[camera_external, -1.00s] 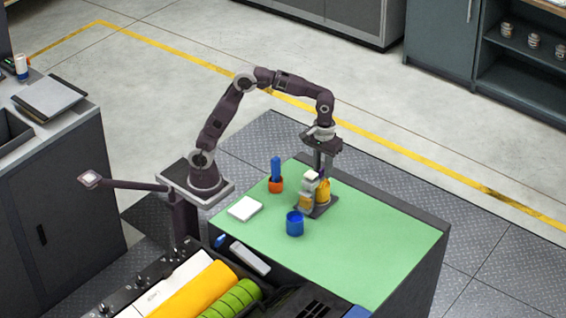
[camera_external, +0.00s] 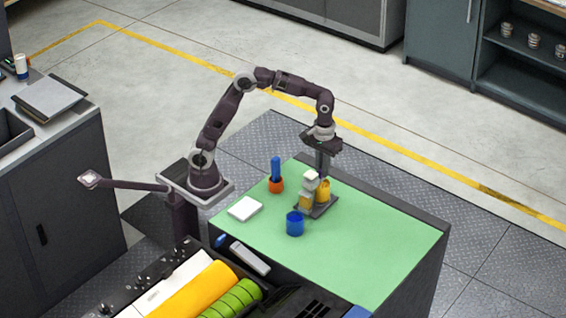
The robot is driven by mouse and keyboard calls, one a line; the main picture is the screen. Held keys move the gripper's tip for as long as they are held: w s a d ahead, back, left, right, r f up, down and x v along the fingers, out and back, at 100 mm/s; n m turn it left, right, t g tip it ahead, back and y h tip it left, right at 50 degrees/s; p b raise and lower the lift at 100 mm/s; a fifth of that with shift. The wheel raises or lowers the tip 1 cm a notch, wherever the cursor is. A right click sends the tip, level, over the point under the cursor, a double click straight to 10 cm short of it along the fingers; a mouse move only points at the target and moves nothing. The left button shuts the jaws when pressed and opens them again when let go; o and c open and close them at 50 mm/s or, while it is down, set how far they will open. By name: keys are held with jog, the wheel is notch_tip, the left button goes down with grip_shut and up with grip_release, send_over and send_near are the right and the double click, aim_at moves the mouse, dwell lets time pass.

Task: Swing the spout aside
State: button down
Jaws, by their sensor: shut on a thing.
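A small ink unit stands on the green mat (camera_external: 375,238), on a dark base plate (camera_external: 322,210). It has a yellow-orange rounded container (camera_external: 323,192) at the right and a stack of pale and tan blocks (camera_external: 309,185) at the left. My gripper (camera_external: 322,176) points down at the top of the unit, by the container and the pale block. Its fingers are shut on a small part there, which I take to be the spout; the fingers largely hide it. The spout's exact angle is too small to tell.
A blue cup (camera_external: 295,224) stands just in front of the unit. An orange holder with a blue-handled tool (camera_external: 276,175) and a white pad (camera_external: 245,208) lie to the left. The mat's right side is clear.

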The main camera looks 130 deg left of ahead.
jog(key=shift+w, duration=0.1)
dwell(0.7)
jog(key=w+d+m, duration=0.4)
jog(key=w+m, duration=0.2)
jog(key=m, duration=0.9)
jog(key=shift+d, duration=0.3)
dwell(0.6)
jog(key=c, duration=1.5)
grip_release()
notch_tip(320, 180, up, 7)
jog(key=shift+s+d+r, duration=0.1)
